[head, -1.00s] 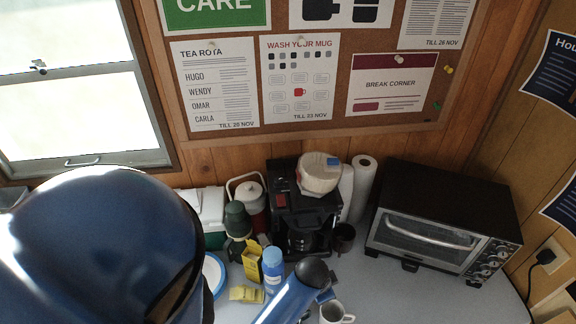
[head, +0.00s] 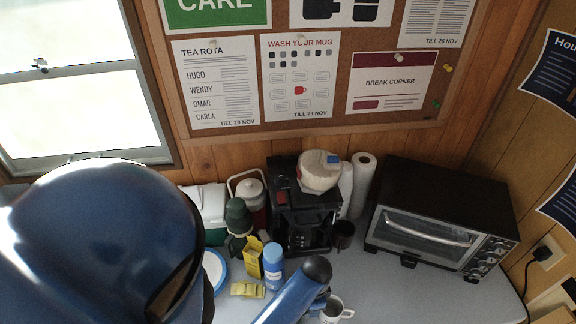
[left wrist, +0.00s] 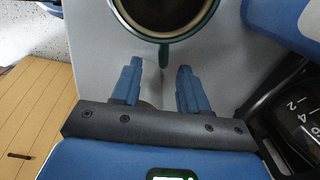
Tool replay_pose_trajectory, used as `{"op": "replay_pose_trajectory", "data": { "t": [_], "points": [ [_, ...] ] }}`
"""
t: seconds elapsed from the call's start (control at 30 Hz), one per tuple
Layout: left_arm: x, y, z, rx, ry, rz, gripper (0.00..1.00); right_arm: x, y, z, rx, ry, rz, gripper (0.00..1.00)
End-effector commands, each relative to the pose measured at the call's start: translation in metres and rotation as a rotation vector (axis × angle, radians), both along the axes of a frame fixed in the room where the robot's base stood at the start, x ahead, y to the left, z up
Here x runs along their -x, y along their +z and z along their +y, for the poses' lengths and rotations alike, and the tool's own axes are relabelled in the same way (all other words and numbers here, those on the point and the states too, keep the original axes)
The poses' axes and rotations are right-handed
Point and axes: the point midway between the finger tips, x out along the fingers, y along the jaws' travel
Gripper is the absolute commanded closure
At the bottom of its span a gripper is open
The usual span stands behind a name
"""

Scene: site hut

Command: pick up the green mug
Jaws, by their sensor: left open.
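A mug with a green rim and a pale inside (left wrist: 196,33) shows at the top of the left wrist view, cut off by the frame. It holds a dark liquid. Its green handle (left wrist: 163,56) points down the picture toward my left gripper (left wrist: 157,76). The two blue fingers are apart and nothing is held between them. The handle lies in line with the gap, close to the fingertips; I cannot tell whether they touch. In the head view I cannot make out this mug or the left fingertips. My right gripper is not seen.
In the head view, a pale mug (head: 333,311) stands beside my blue arm link. A blue bottle (head: 273,268), yellow box (head: 253,257), coffee maker (head: 292,205) and toaster oven (head: 440,222) stand on the counter. The left wrist view shows a dark numbered object (left wrist: 295,128) at right.

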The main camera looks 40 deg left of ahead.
Motion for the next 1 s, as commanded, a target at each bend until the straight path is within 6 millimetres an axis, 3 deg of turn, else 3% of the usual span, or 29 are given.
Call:
{"op": "replay_pose_trajectory", "data": {
  "t": [0.4,0.77,1.0],
  "points": [
    [0.002,-0.043,0.003,0.0,0.001,0.003,0.56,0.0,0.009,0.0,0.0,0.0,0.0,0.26],
    [0.001,-0.049,0.003,0.0,0.0,0.0,0.56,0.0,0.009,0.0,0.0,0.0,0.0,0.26],
    [0.001,-0.049,0.003,0.0,0.0,0.0,0.91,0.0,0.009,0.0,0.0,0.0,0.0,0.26]
  ]
}}
